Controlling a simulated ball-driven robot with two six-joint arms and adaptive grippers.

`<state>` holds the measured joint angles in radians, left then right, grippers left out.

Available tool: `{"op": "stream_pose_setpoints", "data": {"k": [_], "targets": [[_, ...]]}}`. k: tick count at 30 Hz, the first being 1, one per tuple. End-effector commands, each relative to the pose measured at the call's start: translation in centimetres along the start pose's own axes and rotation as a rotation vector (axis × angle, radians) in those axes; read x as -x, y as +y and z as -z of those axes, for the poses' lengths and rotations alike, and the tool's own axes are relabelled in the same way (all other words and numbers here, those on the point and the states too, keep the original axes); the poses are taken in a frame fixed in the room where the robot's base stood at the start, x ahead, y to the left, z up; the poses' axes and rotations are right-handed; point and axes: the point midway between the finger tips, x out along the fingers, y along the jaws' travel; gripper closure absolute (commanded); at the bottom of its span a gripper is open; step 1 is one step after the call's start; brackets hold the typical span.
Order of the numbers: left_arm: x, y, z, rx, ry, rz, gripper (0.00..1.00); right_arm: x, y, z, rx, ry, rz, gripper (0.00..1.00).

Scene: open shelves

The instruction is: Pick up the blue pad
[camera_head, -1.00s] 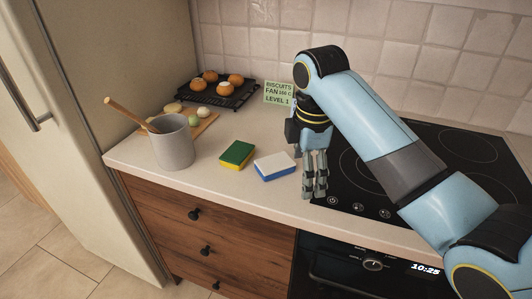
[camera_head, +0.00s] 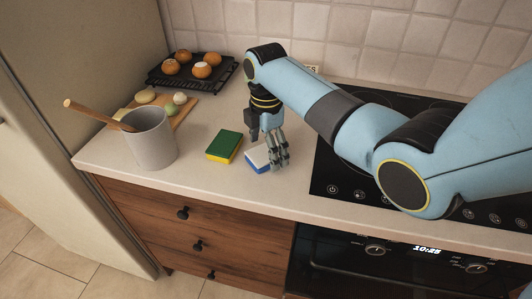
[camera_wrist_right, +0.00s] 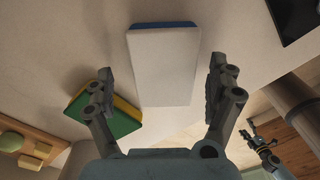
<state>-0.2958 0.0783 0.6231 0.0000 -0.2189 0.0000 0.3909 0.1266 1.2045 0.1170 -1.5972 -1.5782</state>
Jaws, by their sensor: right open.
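The blue pad (camera_head: 257,157) lies flat on the counter, with a white top and a blue lower layer. In the right wrist view its white face (camera_wrist_right: 164,65) fills the space ahead of the fingers. My right gripper (camera_head: 279,162) is open and empty, above and at the right edge of the pad in the head view, hiding part of it. In the right wrist view the spread fingers of the right gripper (camera_wrist_right: 165,85) appear on either side of the pad. A small dark gripper, apparently my left one (camera_wrist_right: 262,140), shows at lower right; its jaws are unclear.
A green-and-yellow sponge (camera_head: 224,146) lies just left of the pad. A grey pot (camera_head: 151,140) with a wooden spoon, a cutting board (camera_head: 184,112) and a black rack (camera_head: 218,82) stand farther left. The black cooktop (camera_head: 325,175) is at right.

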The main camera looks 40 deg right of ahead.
Motion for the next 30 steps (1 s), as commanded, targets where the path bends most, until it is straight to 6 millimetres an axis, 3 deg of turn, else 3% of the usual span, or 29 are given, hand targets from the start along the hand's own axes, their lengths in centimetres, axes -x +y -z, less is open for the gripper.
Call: {"op": "stream_pose_setpoints", "data": {"k": [1,4,10,15,23,30], "targets": [[0.0,0.0,1.5,0.001,0.023,0.000,0.17,-0.6,-0.1,0.0,0.000,0.000,0.002,0.11],[-0.1,-0.1,2.5,0.001,0.036,0.001,0.17,-1.1,-0.1,0.0,0.000,0.000,0.000,0.11],[0.0,-0.1,-0.5,-0.001,-0.008,0.001,0.17,-1.2,-0.1,0.0,0.000,0.000,-0.001,0.11],[0.1,-0.1,-1.9,-0.002,-0.028,0.001,0.17,-1.1,-0.1,0.0,0.000,0.000,0.000,0.33],[0.0,-0.1,-1.0,-0.001,-0.015,0.001,0.17,-1.1,-0.1,0.0,-0.001,0.000,0.000,0.65],[0.0,-0.1,0.3,-0.001,0.004,0.001,0.17,-0.9,-0.1,0.0,-0.001,0.000,-0.001,0.66]]}}
